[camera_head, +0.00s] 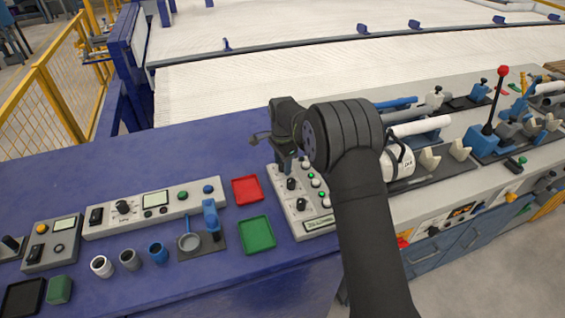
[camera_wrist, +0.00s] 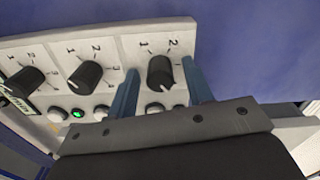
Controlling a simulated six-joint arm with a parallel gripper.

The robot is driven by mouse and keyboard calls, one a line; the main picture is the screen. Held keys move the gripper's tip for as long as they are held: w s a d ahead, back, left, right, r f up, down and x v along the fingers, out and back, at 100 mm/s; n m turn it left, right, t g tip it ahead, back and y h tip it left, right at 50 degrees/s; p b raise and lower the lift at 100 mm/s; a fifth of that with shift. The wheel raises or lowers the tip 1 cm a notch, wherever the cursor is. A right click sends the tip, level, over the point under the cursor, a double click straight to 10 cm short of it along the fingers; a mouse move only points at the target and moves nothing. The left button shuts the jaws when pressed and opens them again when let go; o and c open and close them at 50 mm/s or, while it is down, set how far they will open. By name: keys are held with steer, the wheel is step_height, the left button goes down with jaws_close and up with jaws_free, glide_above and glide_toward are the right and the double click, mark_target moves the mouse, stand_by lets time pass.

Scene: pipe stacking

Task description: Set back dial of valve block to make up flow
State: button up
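The valve block (camera_head: 303,224) is a pale panel with black dials and green-lit buttons. It stands on the blue table left of my arm. In the wrist view its back dial (camera_wrist: 159,71) sits between the two blue fingers of my open gripper (camera_wrist: 160,90), with a gap showing on each side. A light mark on this dial points down, slightly right. The numbers 1 and 2 are printed above it. The middle dial (camera_wrist: 86,75) and front dial (camera_wrist: 24,82) are left of the fingers. In the head view my gripper (camera_head: 285,165) hides the block's back end.
A red tray (camera_head: 247,190) and a green tray (camera_head: 257,234) lie just left of the block. A long control panel (camera_head: 155,208) and several small cups are further left.

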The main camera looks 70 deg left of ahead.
step_height(320, 180, up, 18)
steer(key=shift+f, duration=0.25)
stand_by(0.4)
step_height(320, 180, down, 18)
steer(key=shift+r, duration=0.25)
stand_by(0.5)
steer(key=shift+r, duration=0.1)
